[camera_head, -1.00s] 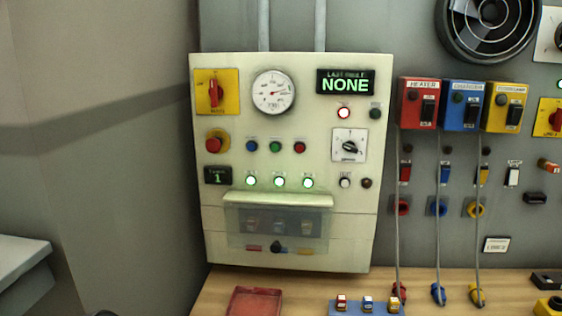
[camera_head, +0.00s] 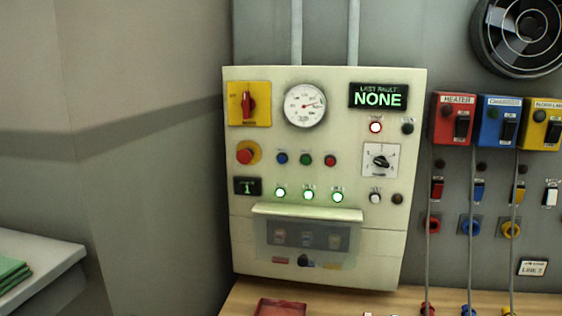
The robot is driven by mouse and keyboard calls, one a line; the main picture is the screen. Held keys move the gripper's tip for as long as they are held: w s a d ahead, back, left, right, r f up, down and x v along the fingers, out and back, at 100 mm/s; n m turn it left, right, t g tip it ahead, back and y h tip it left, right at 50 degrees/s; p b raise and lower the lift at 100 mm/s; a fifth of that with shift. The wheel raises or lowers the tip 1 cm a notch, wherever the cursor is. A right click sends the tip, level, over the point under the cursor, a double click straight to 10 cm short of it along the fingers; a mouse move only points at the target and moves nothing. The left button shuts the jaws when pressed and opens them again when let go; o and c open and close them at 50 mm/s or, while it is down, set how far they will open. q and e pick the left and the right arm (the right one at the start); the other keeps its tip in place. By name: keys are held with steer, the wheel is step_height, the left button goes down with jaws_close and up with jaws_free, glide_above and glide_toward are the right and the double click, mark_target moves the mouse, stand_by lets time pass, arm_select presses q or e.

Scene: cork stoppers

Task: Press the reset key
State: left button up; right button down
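The cream control panel (camera_head: 240,215) stands upright against the wall behind the bench. A red-lit button or lamp (camera_head: 376,127) and a dark round button (camera_head: 407,128) sit below the display (camera_head: 378,96), which reads LAST FAULT NONE. A white button (camera_head: 376,198) and a brown one (camera_head: 397,199) sit below the rotary selector (camera_head: 381,161). Their small labels are too blurred to read, so I cannot tell which is the reset key. Neither of my grippers is in view.
A wooden bench (camera_head: 385,303) runs below the panel, with a red tray (camera_head: 280,308) on it. Red, blue and yellow boxes (camera_head: 500,121) with hanging cables are at the right. A pale table (camera_head: 50,268) with green cloth (camera_head: 12,272) is at the left.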

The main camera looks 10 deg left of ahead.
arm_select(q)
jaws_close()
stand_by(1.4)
